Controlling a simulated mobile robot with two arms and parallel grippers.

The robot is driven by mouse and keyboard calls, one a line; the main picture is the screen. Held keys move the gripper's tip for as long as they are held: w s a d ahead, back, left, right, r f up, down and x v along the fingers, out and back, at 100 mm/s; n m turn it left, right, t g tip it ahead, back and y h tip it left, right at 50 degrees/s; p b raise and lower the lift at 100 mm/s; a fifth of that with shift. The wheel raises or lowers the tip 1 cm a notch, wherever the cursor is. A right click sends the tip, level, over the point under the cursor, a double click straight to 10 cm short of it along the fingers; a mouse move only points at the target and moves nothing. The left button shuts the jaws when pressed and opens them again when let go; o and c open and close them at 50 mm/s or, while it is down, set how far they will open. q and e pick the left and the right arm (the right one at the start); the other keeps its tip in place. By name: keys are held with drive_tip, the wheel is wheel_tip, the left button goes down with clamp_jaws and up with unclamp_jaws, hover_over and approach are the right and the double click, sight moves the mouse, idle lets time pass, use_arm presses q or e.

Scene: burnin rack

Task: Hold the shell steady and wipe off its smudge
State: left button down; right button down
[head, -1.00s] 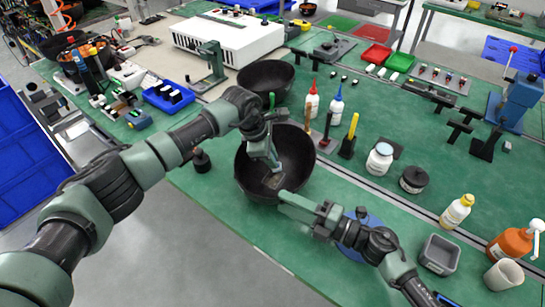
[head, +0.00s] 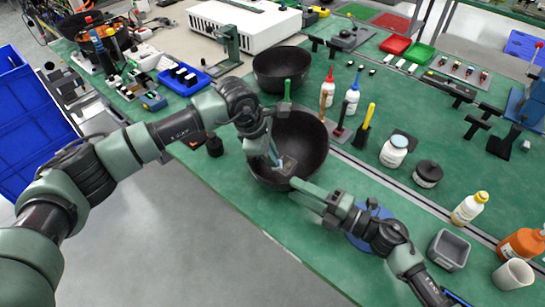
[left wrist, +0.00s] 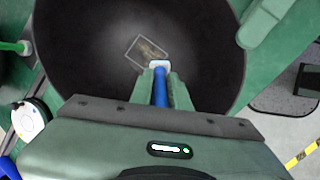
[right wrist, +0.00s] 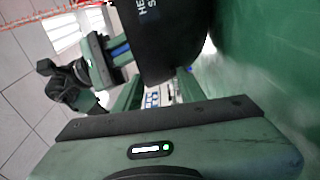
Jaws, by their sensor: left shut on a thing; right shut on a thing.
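The shell (head: 312,150) is a black bowl on the green bench. Its smudge (left wrist: 150,50) is a brownish streak inside a pale outlined rectangle on the inner wall. The smudge patch also shows in the head view (head: 288,164). My left gripper (left wrist: 160,82) is shut on a blue-handled swab (left wrist: 160,92) inside the bowl. The swab's white tip is at the patch's lower edge; I cannot tell whether it presses on the wall. My right gripper (head: 296,186) is shut on the shell's near rim. In the right wrist view the shell's dark outer wall (right wrist: 172,40) rises at the fingers.
A second black bowl (head: 281,72) stands behind the shell. Upright tools, including a yellow-handled brush (head: 365,125), and white bottles (head: 351,98) stand close to its right. A blue disc (head: 372,232) lies under my right arm. A small black item (head: 214,146) stands to the left.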

use_arm(q)
drive_tip(key=shift+r, duration=2.6)
